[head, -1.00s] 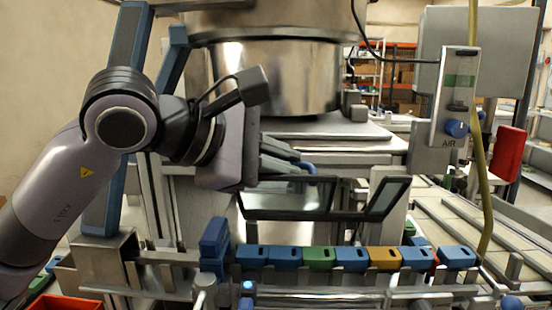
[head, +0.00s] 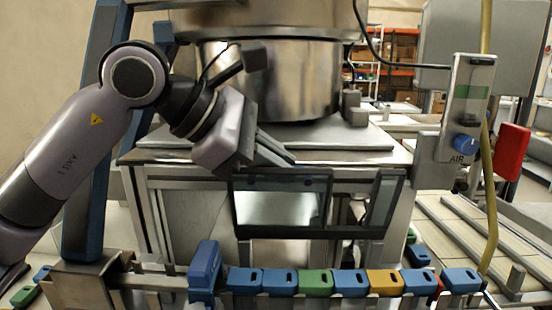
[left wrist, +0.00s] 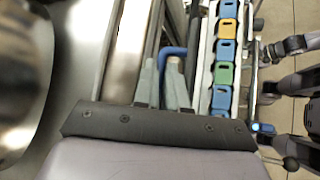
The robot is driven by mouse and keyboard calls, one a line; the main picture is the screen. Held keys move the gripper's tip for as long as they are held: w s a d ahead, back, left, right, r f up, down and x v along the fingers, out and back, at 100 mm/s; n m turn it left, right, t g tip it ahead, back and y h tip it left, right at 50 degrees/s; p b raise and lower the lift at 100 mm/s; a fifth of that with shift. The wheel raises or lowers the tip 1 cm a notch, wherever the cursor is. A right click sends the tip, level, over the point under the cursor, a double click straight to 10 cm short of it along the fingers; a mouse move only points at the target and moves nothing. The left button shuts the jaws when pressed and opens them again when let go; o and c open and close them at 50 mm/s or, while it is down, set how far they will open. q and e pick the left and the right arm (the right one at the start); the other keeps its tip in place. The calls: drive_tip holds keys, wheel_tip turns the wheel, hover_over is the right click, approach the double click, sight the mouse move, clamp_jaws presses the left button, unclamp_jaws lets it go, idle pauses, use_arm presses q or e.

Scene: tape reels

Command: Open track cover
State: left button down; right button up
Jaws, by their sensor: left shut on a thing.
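A track cover (head: 282,208), a dark-framed panel with a see-through window, stands at the front of the grey machine in the head view. A second dark frame (head: 383,203) is to its right. My left gripper (head: 285,158) is at the cover's top edge, fingers pointing right. In the left wrist view, its two grey fingers (left wrist: 163,88) are shut on a bent blue handle (left wrist: 172,51). In the head view the fingers hide most of that handle. My right gripper is not in view.
A row of blue, green and yellow slotted blocks (head: 350,282) runs along the front rail, with a taller blue block (head: 205,268) at its left end. A large metal drum (head: 290,80) stands behind. A yellow hose (head: 491,200) hangs at right beside the AIR panel (head: 466,105).

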use_arm(q)
drive_tip(key=shift+f, duration=0.2)
drive_tip(key=c, duration=1.5)
unclamp_jaws()
drive_tip(key=shift+o, duration=0.2)
drive_tip(key=shift+s+a+r, duration=0.1)
drive_tip(key=shift+a+r, duration=0.25)
drive_tip(key=shift+a, duration=0.05)
drive_tip(key=b+v, duration=0.1)
drive_tip(key=v, duration=0.5)
drive_tip(key=shift+d+b, duration=0.1)
drive_tip(key=shift+b, duration=0.2)
drive_tip(key=shift+s+r, duration=0.1)
